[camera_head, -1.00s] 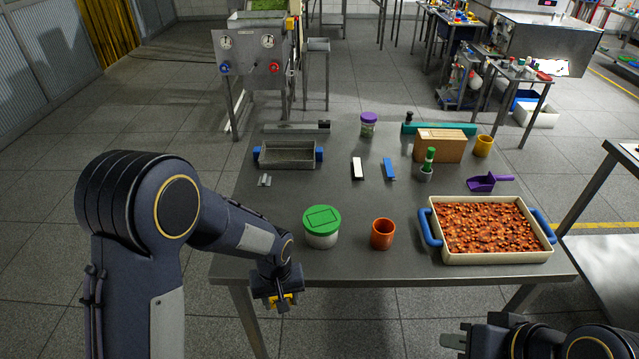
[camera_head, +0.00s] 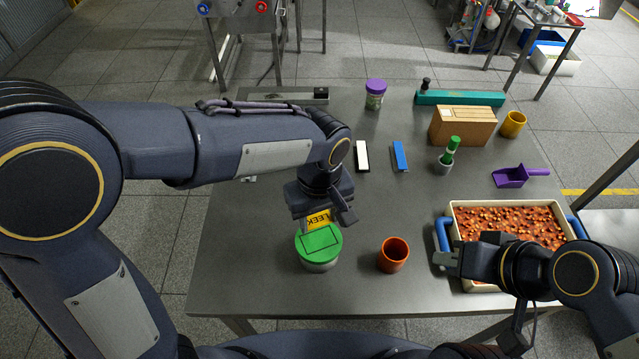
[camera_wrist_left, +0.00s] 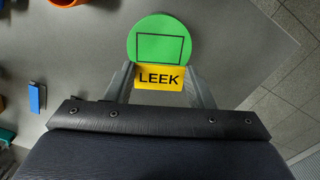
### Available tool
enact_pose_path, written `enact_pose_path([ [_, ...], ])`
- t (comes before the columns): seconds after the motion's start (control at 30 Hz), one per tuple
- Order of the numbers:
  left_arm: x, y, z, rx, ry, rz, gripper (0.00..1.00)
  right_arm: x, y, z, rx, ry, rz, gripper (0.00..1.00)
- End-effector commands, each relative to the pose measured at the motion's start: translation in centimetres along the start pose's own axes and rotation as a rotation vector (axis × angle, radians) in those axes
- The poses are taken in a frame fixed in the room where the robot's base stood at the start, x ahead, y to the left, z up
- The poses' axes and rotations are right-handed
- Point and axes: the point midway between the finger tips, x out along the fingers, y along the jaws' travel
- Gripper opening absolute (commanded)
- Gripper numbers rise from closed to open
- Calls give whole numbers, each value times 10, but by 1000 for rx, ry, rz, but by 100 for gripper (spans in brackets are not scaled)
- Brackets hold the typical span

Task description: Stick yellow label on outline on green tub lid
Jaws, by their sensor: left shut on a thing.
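The yellow label (camera_head: 318,219), printed LEEK, is held between the fingers of my left gripper (camera_head: 322,212). It also shows in the left wrist view (camera_wrist_left: 160,77), between the two fingers. The tub with the green lid (camera_head: 318,240) stands upright on the table; a dark rectangular outline shows on the lid. In the left wrist view the label lies at the near edge of the green lid (camera_wrist_left: 160,28), beside the outline and not over it. I cannot tell its height above the lid. My right gripper (camera_head: 443,260) is by the tray's left handle; its jaw opening is unclear.
An orange cup (camera_head: 393,256) stands right of the tub. The tray of orange-brown pieces (camera_head: 455,206) is at the right, partly behind my right arm. Behind are a white-topped block (camera_head: 362,156), a blue block (camera_head: 400,156) and a cardboard box (camera_head: 462,127).

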Motion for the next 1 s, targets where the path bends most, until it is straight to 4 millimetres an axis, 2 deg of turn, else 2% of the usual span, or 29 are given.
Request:
enact_pose_path([
  [0.57, -2, 0, 5, -3, 0, -1, 32, -1, -1, 0, 0, 0, 0, 15],
  [1.0, 30, 0, 5, -3, 0, -1, 32, 20, 9, 10, 0, 0, 0, 15],
])
